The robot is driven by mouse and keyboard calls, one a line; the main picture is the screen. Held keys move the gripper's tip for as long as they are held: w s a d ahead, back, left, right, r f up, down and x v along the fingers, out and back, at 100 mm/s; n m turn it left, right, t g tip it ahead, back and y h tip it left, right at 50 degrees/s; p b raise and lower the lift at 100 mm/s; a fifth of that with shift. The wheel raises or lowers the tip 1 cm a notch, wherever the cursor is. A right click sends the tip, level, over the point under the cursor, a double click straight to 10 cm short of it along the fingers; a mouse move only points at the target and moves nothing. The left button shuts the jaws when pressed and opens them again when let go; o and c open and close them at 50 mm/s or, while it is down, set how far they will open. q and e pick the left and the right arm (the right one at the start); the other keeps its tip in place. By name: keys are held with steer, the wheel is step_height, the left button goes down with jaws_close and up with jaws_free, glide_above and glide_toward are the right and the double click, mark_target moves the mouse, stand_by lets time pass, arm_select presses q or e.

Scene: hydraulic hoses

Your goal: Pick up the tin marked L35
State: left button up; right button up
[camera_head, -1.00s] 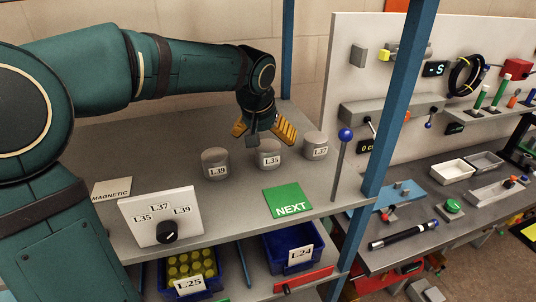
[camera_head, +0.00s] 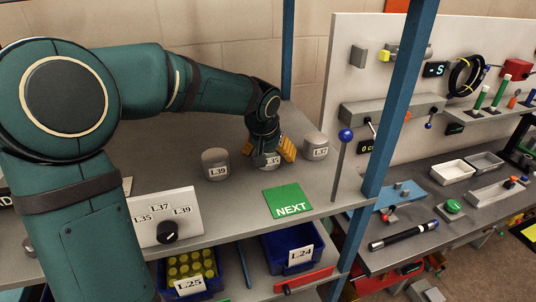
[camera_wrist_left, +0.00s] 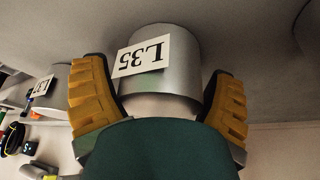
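The tin marked L35 (camera_head: 265,162) is a grey metal cylinder standing upright on the grey shelf (camera_head: 240,193). In the left wrist view the tin (camera_wrist_left: 162,85) shows its white L35 label, upside down. My left gripper (camera_head: 269,150) has come down over it from above. Its yellow fingers (camera_wrist_left: 160,105) stand one on each side of the tin, open, with narrow gaps that look uneven. Part of the tin is hidden by the gripper in the head view. My right gripper is not in view.
Tin L39 (camera_head: 215,163) stands to the left and tin L37 (camera_head: 315,146) close to the right. A green NEXT plate (camera_head: 288,200) and a selector panel with a black knob (camera_head: 167,232) are in front. A blue post (camera_head: 400,100) rises at the shelf's right end.

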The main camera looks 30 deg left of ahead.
arm_select(q)
steer(key=c, duration=0.6)
steer(key=shift+c, duration=0.2)
steer(key=shift+r, duration=0.15)
